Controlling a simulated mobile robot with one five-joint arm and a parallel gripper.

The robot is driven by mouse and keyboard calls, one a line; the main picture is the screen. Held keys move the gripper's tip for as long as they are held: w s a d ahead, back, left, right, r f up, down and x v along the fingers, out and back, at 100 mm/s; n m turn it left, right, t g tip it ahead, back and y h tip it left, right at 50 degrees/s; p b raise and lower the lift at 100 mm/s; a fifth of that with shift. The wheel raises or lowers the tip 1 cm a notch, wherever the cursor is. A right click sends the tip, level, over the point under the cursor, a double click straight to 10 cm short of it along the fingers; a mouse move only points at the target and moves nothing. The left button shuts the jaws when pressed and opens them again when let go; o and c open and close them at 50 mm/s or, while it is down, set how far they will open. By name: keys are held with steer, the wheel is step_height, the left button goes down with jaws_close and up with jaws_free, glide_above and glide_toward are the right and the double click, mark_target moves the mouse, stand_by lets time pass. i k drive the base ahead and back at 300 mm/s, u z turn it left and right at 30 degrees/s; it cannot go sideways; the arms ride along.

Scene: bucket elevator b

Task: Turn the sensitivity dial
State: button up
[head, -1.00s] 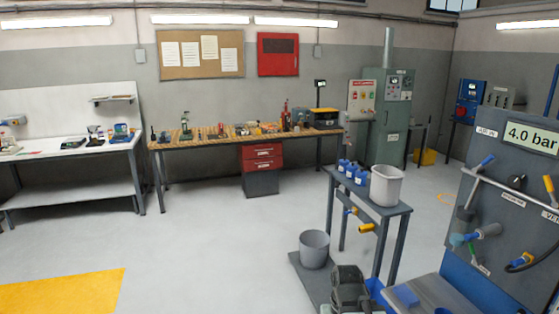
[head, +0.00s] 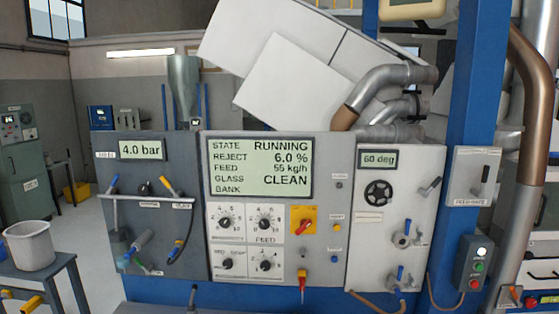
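A light grey machine front with a lit display (head: 261,167) stands ahead of me. The display reads state RUNNING, reject 6.0 %, feed 55 kg/h, glass CLEAN. Below it are several black knobs on white plates: an upper left dial (head: 225,223), an upper right dial (head: 264,223) with FEED under it, a lower left knob (head: 227,264) and a lower right dial (head: 266,265). The other small labels are too blurred to tell which dial is the sensitivity one. My gripper is not in view.
A red and yellow rotary switch (head: 303,221) sits right of the dials. The left panel shows 4.0 bar (head: 143,149) and has projecting valves; the right panel shows 60 deg and a black handwheel (head: 378,193). A bucket (head: 30,246) stands on a side table at left.

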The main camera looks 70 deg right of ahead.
mark_target(225, 222)
steer(key=z, duration=2.25)
